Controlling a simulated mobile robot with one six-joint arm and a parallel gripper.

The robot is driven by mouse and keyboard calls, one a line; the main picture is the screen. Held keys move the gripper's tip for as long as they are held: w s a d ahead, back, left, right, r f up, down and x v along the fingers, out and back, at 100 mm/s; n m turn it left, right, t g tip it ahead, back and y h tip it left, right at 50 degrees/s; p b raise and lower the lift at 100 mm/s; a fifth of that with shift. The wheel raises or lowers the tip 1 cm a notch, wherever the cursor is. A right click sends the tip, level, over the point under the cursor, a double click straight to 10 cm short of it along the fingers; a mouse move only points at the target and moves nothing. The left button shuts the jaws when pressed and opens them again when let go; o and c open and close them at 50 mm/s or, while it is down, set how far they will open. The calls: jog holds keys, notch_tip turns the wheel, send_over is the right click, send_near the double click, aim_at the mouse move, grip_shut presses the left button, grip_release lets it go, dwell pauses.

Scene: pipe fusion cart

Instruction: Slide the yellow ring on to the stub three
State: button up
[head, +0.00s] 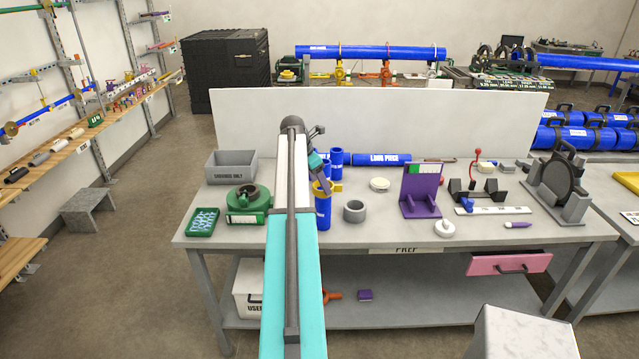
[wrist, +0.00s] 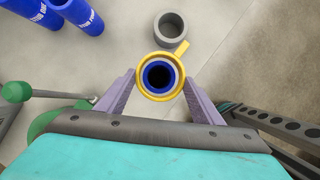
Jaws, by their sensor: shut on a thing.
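The yellow ring (wrist: 160,98) sits between the two purple fingers of my gripper (wrist: 160,80), which is shut on it. Its short handle points to the upper right. Through the ring shows the round open top of a blue stub (wrist: 159,66), close to centred. In the head view, the ring (head: 334,187) is level at the top of the upright blue stub (head: 323,212). I cannot tell whether it is around the rim or just above it. Two other blue stubs (wrist: 80,12) stand at the upper left of the wrist view. The number on the stub under the ring is not readable.
A grey collar (head: 354,211) stands just right of the stub. A green round tool (head: 248,204) and a grey bin (head: 231,167) are to the left. A purple bracket (head: 420,190) and a blue long pipe (head: 382,159) lie to the right and behind.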

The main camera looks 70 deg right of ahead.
aim_at(319, 196)
jog(key=shift+f+b, duration=0.7)
jog(key=shift+f, duration=2.3)
dwell(0.7)
jog(key=o, duration=1.1)
jog(key=shift+r, duration=0.1)
jog(key=b+v, duration=0.4)
jog(key=v, duration=0.9)
jog(key=shift+r+b, duration=0.25)
jog(key=shift+b, duration=0.15)
jog(key=shift+w+a, duration=0.1)
